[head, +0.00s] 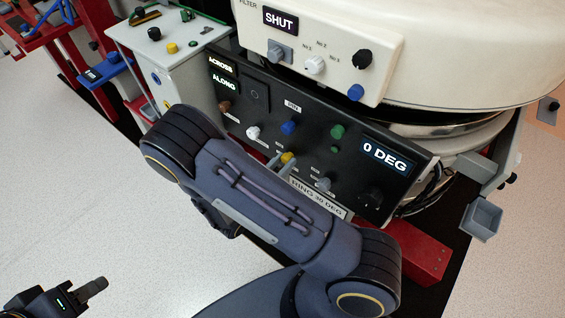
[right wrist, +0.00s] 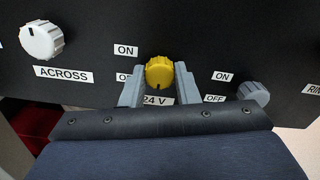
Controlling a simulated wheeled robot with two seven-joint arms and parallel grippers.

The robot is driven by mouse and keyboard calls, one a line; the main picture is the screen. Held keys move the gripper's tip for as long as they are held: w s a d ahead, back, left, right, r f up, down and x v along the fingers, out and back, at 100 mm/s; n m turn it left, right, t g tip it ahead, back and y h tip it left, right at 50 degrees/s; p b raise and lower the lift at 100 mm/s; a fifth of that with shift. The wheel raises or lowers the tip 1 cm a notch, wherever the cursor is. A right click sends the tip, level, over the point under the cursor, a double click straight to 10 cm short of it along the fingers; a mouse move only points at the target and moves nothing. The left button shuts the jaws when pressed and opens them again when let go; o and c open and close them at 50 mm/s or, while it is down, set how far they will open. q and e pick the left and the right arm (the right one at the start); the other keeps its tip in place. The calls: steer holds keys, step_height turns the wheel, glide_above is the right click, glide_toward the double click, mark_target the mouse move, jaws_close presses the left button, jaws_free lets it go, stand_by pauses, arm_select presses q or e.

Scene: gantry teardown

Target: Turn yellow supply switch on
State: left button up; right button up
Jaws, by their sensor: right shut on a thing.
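The yellow supply switch (head: 288,157) is a round knob low on the black control panel (head: 262,118). In the right wrist view the yellow knob (right wrist: 159,71) sits above a "24 V" label (right wrist: 158,100), with a small dark mark near its lower edge. An "ON" label (right wrist: 125,50) is at its upper left; an "OFF" label (right wrist: 122,77) below that is partly hidden by a finger. My right gripper (right wrist: 158,80) is shut on the yellow knob, one grey finger on each side. My left gripper (head: 92,290) is at the lower left, away from the panel; its finger gap is unclear.
A white knob (right wrist: 41,40) labelled "ACROSS" and a grey knob (right wrist: 254,93) flank the yellow one. Blue (head: 289,128) and green (head: 337,131) knobs are above it. The display (head: 386,158) reads "0 DEG". A grey tray (head: 482,218) is at the right. Open floor lies left.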

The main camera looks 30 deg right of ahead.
steer(key=m+b, duration=0.1)
steer(key=m, duration=0.3)
steer(key=shift+f+m+b, duration=0.1)
steer(key=shift+m+b, duration=0.2)
steer(key=shift+b, duration=0.1)
steer(key=m+b, duration=0.2)
steer(key=m, duration=0.2)
steer(key=shift+m, duration=0.3)
steer(key=m+b, duration=0.2)
steer(key=m, duration=0.2)
steer(key=shift+m+b, duration=1.35)
steer(key=shift+m, duration=0.85)
steer(key=o, duration=1)
